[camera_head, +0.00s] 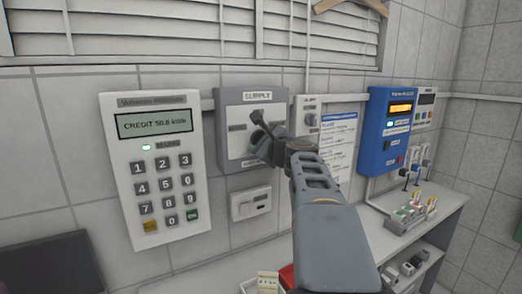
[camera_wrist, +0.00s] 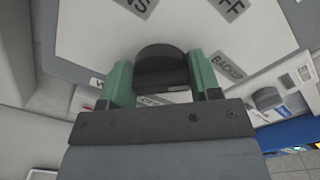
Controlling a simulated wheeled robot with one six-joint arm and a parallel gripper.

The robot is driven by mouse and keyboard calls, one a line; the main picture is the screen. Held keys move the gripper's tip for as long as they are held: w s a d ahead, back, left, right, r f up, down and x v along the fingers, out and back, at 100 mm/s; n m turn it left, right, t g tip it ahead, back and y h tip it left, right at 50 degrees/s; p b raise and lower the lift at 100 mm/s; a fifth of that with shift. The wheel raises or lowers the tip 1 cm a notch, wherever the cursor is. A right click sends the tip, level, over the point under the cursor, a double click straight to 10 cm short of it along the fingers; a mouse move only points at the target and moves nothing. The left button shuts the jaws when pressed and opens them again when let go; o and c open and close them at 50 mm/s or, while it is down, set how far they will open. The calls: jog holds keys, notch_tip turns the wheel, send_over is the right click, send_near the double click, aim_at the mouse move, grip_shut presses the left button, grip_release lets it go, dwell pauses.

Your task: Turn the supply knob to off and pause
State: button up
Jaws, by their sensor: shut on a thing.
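The supply box (camera_head: 236,158) is a grey and white wall unit headed SUPPLY. The dark supply knob (camera_wrist: 160,62) is on its white face in the wrist view. My gripper (camera_head: 262,132) reaches the box from the lower right and covers most of the knob in the head view. In the wrist view its green-padded fingers (camera_wrist: 160,76) stand one on each side of the knob, shut on it. Labels surround the knob: one reading BACKUP (camera_wrist: 229,66), one ending in FF (camera_wrist: 231,9), others cut off or partly hidden. I cannot tell which label the knob points to.
A white keypad meter (camera_head: 155,165) showing CREDIT hangs left of the box. A small white unit (camera_head: 250,204) is below it. A notice (camera_head: 338,135) and a blue control box (camera_head: 390,130) are to the right, above a counter (camera_head: 440,215) with small items.

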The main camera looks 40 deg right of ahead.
jog(key=n+b, duration=0.5)
jog(key=shift+f, duration=0.35)
jog(key=shift+a+r+n+b, duration=0.1)
jog(key=shift+n+b, duration=1.4)
jog(key=shift+n, duration=0.1)
jog(key=o, duration=0.9)
jog(key=shift+r, duration=0.1)
jog(key=s+a+b, duration=0.2)
jog(key=s, duration=1.1)
jog(key=shift+s, duration=0.35)
